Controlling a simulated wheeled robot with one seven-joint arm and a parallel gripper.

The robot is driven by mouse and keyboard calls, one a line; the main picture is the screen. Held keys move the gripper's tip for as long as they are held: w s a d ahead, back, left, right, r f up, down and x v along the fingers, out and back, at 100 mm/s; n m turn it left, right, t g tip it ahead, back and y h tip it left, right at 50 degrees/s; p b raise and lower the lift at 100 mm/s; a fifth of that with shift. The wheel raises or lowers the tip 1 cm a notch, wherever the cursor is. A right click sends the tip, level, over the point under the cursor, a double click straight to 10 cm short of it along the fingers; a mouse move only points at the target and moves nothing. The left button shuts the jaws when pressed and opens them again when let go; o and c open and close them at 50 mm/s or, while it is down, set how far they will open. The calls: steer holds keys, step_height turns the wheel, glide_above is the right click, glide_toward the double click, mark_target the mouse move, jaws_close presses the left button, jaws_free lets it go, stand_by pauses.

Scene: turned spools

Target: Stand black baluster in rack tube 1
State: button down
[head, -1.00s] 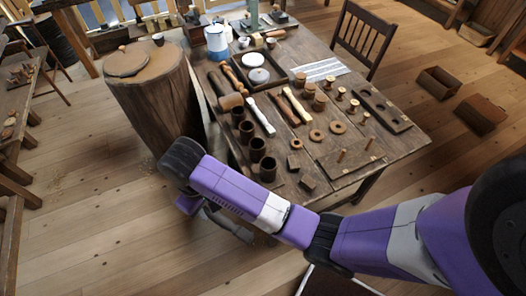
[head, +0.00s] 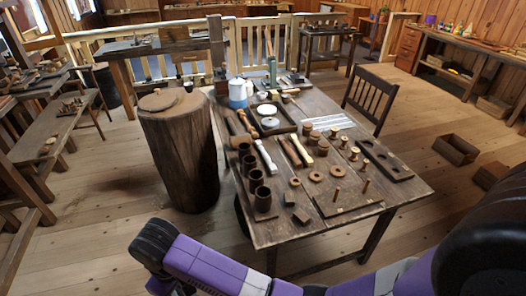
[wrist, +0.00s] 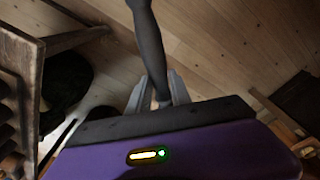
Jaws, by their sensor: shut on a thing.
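In the wrist view my gripper (wrist: 158,92) is shut on the black baluster (wrist: 149,40), a dark turned rod. The baluster extends away from the fingers and its far end is cut off by the top edge. In the head view the gripper and baluster are not visible, only my purple arm at the bottom. The rack tubes (head: 256,181) are a row of dark, open-topped cylinders along the left side of the wooden table (head: 325,219). I cannot tell which is tube 1, and their insides are dark.
A tree-stump stand (head: 183,155) is left of the table. Several turned pieces, rings and a board with two pegs (head: 349,205) lie on the table. A chair (head: 371,98) stands behind.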

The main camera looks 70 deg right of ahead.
steer(key=w+d+r+m+t+h+b, duration=0.2)
steer(key=w+d+r+m+t+h, duration=0.15)
steer(key=d, duration=0.75)
steer(key=w+d+r+m+t+h+b, duration=0.25)
steer(key=d+r+t, duration=0.2)
steer(key=d, duration=0.65)
steer(key=s+d+r+m+t+h+b, duration=0.15)
steer(key=s+d+r+h, duration=0.25)
steer(key=s+d+r, duration=0.4)
steer(key=s+d+r+m+t+h+b, duration=0.1)
steer(key=s+d+r+m+t+h, duration=0.1)
steer(key=s+d+r+h, duration=0.5)
step_height(320, 180, down, 6)
steer(key=w+d+y+b, duration=0.1)
steer(key=d+y+b, duration=0.1)
steer(key=y+b, duration=0.1)
steer(key=shift+w+d+f+b, duration=0.2)
steer(key=shift+w+b, duration=0.1)
steer(key=shift+b, duration=0.5)
steer(key=shift+a+f+g, duration=0.15)
steer(key=shift+f+g, duration=0.1)
steer(key=shift+f, duration=0.3)
steer(key=shift+f+b, duration=0.4)
steer(key=shift+b, duration=0.05)
steer(key=shift+f, duration=0.2)
steer(key=shift+f+b, duration=0.9)
steer(key=shift+f, duration=0.2)
